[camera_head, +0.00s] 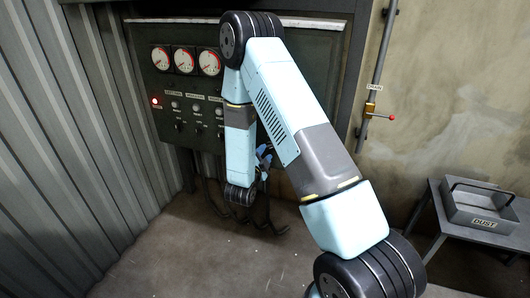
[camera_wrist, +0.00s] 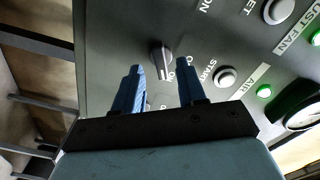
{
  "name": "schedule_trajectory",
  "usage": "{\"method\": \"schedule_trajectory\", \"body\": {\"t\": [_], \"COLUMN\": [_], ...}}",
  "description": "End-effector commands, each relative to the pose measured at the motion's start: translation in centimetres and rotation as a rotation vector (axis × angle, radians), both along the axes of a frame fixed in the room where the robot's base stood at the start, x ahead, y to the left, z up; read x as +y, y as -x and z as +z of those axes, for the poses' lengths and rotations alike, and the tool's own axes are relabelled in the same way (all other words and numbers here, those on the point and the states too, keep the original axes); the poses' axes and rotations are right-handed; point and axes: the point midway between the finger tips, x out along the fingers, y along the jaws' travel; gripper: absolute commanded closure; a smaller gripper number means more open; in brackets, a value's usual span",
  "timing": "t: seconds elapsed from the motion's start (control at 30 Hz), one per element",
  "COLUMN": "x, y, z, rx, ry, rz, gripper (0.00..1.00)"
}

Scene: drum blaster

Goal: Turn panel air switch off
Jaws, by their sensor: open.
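In the wrist view, a dark rotary switch with a pale pointer edge (camera_wrist: 161,60) sits on the grey panel, in line with a label ending in "AIR" and a START button (camera_wrist: 227,77). A lit green lamp (camera_wrist: 264,91) is in the same row. My gripper (camera_wrist: 158,68) is open, its blue fingers either side of the switch in the picture; I cannot tell whether they touch it. The lettering around the switch is partly hidden, so its setting is unclear. In the head view, my gripper (camera_head: 264,156) is partly hidden by my arm.
The control panel (camera_head: 140,62) carries several gauges (camera_head: 184,60), a lit red lamp (camera_head: 155,101) and other switches. A drain valve (camera_head: 370,110) is on the right wall. A DUST tray (camera_head: 478,212) stands on a side table. The floor is open in front.

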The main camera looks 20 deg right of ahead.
Motion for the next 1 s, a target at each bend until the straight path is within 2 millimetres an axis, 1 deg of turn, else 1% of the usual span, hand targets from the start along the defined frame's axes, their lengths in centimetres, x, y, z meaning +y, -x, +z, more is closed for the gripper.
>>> {"method": "schedule_trajectory", "body": {"t": [0.1, 0.23, 0.6, 1.0], "x": [-0.9, -1.3, -1.5, -1.5], "y": [-1.1, -1.9, -2.1, -2.1], "z": [0.0, 0.0, 0.0, 0.0], "rx": [0.0, 0.0, 0.001, 0.001], "ry": [0.0, 0.0, 0.001, 0.0], "rz": [-0.001, 0.0, 0.001, 0.002], "gripper": [0.6, 0.6, 0.61, 0.99]}}
